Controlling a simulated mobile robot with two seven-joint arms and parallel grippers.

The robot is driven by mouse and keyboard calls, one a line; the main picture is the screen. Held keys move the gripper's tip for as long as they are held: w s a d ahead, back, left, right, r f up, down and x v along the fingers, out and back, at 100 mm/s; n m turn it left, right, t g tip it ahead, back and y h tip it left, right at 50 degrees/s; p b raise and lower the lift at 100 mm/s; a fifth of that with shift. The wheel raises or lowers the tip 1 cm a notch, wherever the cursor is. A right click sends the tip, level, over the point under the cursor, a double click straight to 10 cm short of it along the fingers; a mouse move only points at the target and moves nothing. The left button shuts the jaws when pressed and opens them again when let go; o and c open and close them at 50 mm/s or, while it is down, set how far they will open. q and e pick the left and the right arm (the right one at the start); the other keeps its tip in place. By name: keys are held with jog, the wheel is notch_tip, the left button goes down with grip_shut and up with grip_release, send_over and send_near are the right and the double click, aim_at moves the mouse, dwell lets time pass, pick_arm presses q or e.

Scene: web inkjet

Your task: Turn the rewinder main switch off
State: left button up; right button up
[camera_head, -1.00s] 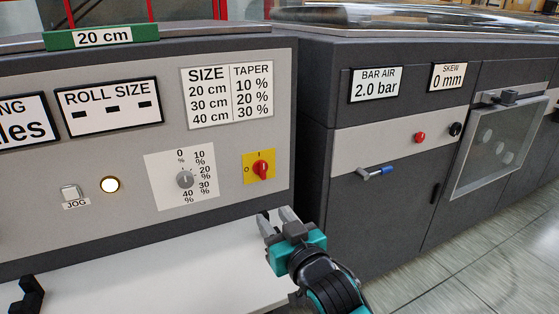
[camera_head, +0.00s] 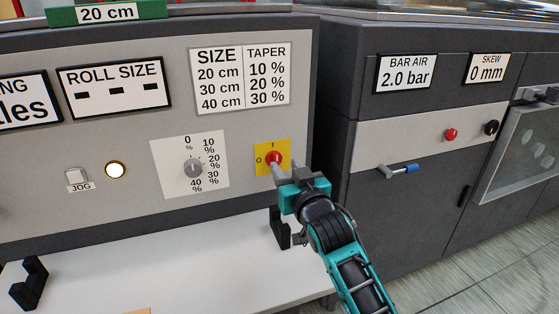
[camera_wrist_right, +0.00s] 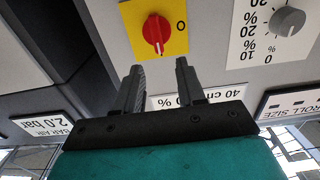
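The rewinder main switch (camera_head: 273,158) is a red rotary knob on a yellow plate marked 0 at its left and I above. It also shows upside down in the right wrist view (camera_wrist_right: 157,30), its pale mark turned away from the 0, toward the I side. My right gripper (camera_head: 286,170) is just in front of the switch at its lower right, partly covering the plate. In the wrist view, my right gripper (camera_wrist_right: 160,65) has its fingers apart with nothing between them; the knob lies beyond the tips, apparently untouched. My left gripper is not in view.
A grey taper dial (camera_head: 193,170) sits left of the switch, then a lit round lamp (camera_head: 115,169) and a JOG button (camera_head: 76,176). A white shelf (camera_head: 150,265) with black brackets (camera_head: 279,228) projects below.

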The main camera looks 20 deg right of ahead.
aim_at(277, 155)
jog(key=shift+w+b, duration=0.3)
jog(key=shift+w, duration=2.35)
jog(key=shift+c, duration=0.2)
grip_shut()
